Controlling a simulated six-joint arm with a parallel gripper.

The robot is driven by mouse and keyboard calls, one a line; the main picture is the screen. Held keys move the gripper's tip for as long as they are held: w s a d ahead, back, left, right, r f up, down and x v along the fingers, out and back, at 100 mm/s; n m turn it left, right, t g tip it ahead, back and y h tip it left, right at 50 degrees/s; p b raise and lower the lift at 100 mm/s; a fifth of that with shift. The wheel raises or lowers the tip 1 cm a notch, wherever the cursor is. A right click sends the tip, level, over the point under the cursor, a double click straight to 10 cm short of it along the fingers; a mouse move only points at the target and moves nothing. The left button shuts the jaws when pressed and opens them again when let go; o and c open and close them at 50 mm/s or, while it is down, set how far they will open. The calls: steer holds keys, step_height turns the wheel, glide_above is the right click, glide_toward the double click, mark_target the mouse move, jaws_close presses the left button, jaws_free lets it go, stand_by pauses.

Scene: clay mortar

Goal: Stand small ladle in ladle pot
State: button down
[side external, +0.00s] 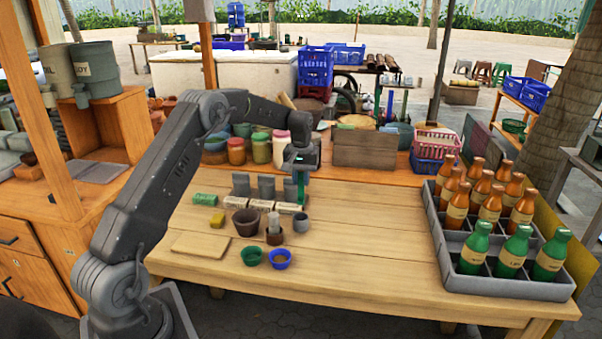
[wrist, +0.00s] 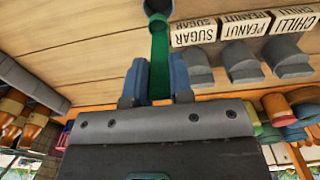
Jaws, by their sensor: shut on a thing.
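My gripper (side external: 301,168) is shut on the green small ladle (side external: 301,190), which hangs upright below it. In the wrist view the ladle (wrist: 160,60) runs between the two fingers (wrist: 160,82) toward a small grey pot (wrist: 157,4) at the top edge. In the side view this grey pot (side external: 301,224), seemingly the ladle pot, stands on the table directly under the ladle. The ladle's lower end is at the pot's mouth. I cannot tell whether it is inside the rim or just above it.
A brown mortar (side external: 246,222) and a small brown pot (side external: 274,238) stand left of the grey pot. Labelled blocks (side external: 260,205) and grey scoops (side external: 266,187) are behind. Green (side external: 251,257) and blue (side external: 280,260) bowls are in front. A bottle crate (side external: 500,284) is right; table between is clear.

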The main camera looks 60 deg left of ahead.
mark_target(301, 197)
steer(key=shift+f, duration=3.7)
steer(key=c, duration=0.9)
jaws_free()
steer(key=shift+c, duration=0.2)
steer(key=shift+r, duration=0.1)
step_height(301, 197, up, 14)
steer(key=shift+s+f, duration=0.1)
steer(key=shift+f, duration=0.05)
steer(key=shift+d, duration=0.15)
